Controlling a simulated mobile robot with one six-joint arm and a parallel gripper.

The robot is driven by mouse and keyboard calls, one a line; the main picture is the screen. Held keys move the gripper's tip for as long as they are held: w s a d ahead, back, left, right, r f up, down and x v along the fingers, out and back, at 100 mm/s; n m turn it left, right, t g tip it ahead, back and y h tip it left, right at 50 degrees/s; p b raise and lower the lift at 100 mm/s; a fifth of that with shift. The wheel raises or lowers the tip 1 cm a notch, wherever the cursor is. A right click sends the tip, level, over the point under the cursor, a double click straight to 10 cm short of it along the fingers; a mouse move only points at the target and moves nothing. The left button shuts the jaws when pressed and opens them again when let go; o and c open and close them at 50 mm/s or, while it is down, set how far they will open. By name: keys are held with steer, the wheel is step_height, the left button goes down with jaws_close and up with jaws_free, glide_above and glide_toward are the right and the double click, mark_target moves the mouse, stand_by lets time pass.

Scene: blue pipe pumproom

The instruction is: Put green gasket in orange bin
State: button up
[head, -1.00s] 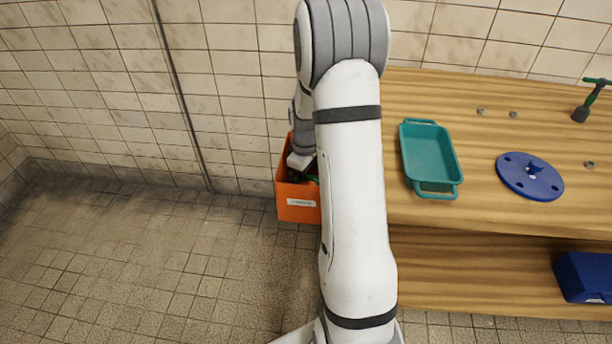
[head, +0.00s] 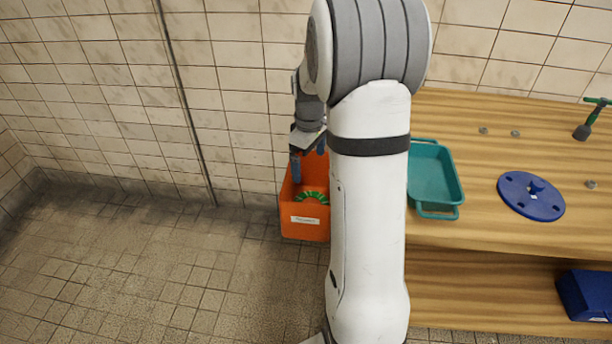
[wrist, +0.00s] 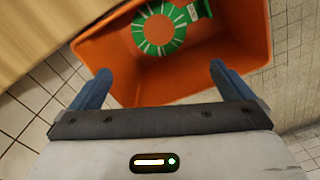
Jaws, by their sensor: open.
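The green gasket (head: 313,197) lies inside the orange bin (head: 304,222), on its floor as far as the views show. In the wrist view the gasket (wrist: 160,30) is a green ring with pale radial marks and a tab with a white label, and the orange bin (wrist: 235,60) surrounds it. My gripper (head: 308,160) is above the bin, open and empty. In the wrist view its two blue fingers (wrist: 158,85) are spread wide, apart from the gasket. My arm hides the bin's right side in the head view.
A wooden bench (head: 470,235) stands right of the bin. On it are a teal tray (head: 435,175), a blue flanged disc (head: 531,197), a green-handled tool (head: 592,119) and several small nuts. A blue box (head: 588,295) sits on the lower shelf. The tiled floor at left is clear.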

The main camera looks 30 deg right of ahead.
steer(key=s+a+r+m+t, duration=0.1)
steer(key=s+a+r+m, duration=0.2)
steer(key=s+a, duration=0.4)
steer(key=s+a+r+m+t, duration=0.1)
steer(key=s+a+r+m, duration=0.2)
steer(key=s+a, duration=0.4)
steer(key=s+r, duration=0.1)
steer(key=s, duration=0.6)
steer(key=shift+a+r+m, duration=0.15)
steer(key=shift+a+m, duration=0.15)
steer(key=shift+a, duration=0.05)
